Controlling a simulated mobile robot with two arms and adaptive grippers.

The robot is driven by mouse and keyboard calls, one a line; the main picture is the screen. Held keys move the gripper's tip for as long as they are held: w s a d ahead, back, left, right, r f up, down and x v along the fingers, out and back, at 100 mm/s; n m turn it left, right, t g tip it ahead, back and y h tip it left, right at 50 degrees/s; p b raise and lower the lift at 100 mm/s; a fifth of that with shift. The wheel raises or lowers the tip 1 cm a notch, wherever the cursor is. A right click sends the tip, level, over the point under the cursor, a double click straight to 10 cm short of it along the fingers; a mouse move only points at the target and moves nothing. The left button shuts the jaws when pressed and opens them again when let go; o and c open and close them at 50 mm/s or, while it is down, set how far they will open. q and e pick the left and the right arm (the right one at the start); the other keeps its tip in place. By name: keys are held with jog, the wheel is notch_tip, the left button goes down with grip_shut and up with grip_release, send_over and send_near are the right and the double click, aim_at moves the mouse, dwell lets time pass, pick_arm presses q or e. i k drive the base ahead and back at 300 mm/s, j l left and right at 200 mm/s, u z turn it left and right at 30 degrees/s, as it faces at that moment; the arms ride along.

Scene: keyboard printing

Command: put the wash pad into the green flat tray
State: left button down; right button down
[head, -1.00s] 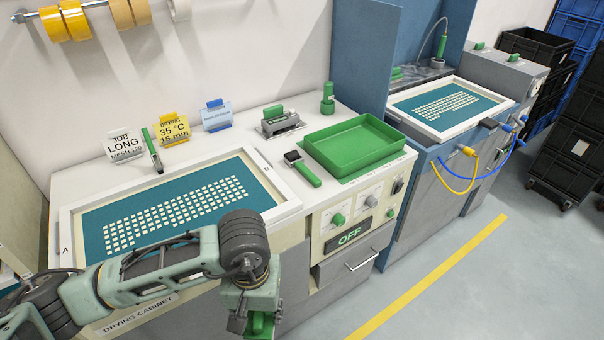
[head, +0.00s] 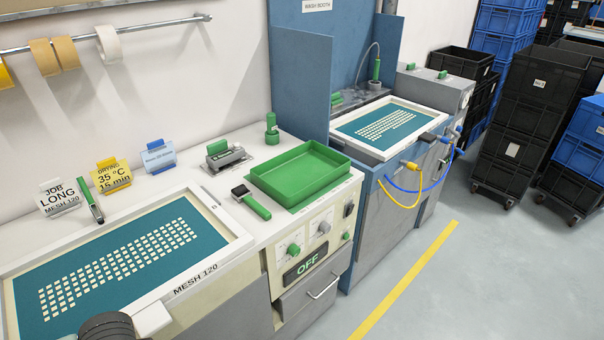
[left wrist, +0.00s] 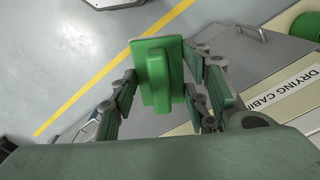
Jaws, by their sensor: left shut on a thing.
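The green flat tray (head: 300,172) lies on the cabinet top in the head view, right of the framed screen. It is empty. In the left wrist view my left gripper (left wrist: 162,88) is shut on a green block with a raised grip, which I take to be the wash pad (left wrist: 155,72). The gripper holds it in the air above the floor, in front of the drying cabinet. In the head view only a dark part of my left arm shows at the bottom left; the gripper and pad are out of that picture. My right gripper is not in view.
A framed screen (head: 205,265) lies left of the tray. A green-handled tool (head: 252,203) lies near the tray's left side, and a green-topped stamp-like device (head: 222,154) stands behind it. The blue wash booth wall (head: 303,95) rises to the right. The floor in front is clear.

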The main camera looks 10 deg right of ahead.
aim_at(296, 179)
jog(key=i+l, duration=0.15)
jog(key=l, duration=0.2)
jog(key=i+l+u, duration=0.15)
jog(key=l, duration=0.2)
jog(key=i+l, duration=0.1)
jog(key=l, duration=0.3)
jog(key=i+l+u, duration=0.1)
jog(key=l, duration=0.25)
jog(key=i+l+u, duration=0.1)
jog(key=l, duration=0.3)
